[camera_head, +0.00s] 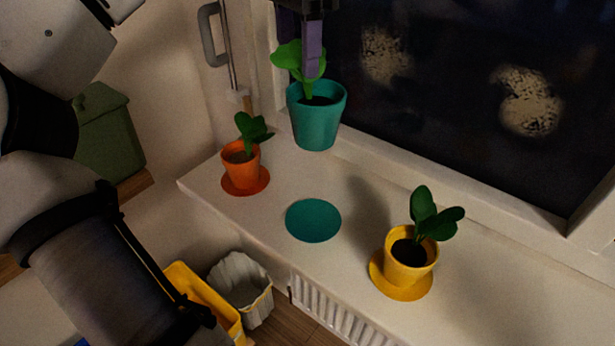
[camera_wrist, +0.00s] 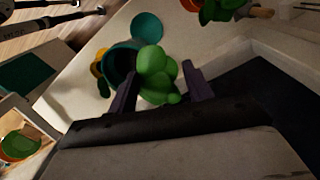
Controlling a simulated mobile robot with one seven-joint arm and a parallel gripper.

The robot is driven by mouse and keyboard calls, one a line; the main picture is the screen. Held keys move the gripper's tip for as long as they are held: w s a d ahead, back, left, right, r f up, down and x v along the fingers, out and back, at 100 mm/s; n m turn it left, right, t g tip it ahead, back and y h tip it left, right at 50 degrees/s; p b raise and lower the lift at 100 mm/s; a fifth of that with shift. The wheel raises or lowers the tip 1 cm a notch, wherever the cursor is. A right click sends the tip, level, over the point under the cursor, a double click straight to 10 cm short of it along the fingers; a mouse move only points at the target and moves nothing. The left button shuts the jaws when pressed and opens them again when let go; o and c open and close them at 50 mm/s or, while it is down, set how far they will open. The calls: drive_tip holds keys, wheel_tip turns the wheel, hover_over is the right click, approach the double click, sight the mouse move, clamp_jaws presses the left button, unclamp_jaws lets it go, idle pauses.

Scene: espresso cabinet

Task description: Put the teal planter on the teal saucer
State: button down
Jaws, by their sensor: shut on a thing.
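The teal planter (camera_head: 316,122) with a green leafy plant is held upright above the sill, behind the teal saucer (camera_head: 313,220) in the head view. The flat round saucer lies bare on the sill. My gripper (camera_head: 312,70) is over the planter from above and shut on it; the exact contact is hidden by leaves. In the wrist view, the plant shows between the fingers of my gripper (camera_wrist: 163,85), the planter (camera_wrist: 118,63) lies by the left finger, and the saucer (camera_wrist: 147,26) is beyond it.
An orange planter (camera_head: 241,167) on an orange saucer stands left of the teal saucer. A yellow planter (camera_head: 408,265) on a yellow saucer stands to the right. The dark window (camera_head: 450,100) and its frame border the back. Sill around the teal saucer is clear.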

sight(309, 97)
wheel_tip(309, 97, down, 18)
drive_tip(key=shift+f+b, duration=0.2)
drive_tip(key=shift+b, duration=0.25)
drive_tip(key=shift+f, duration=0.1)
drive_tip(key=c, duration=0.6)
unclamp_jaws()
wheel_tip(309, 97, up, 12)
drive_tip(key=shift+r, duration=0.1)
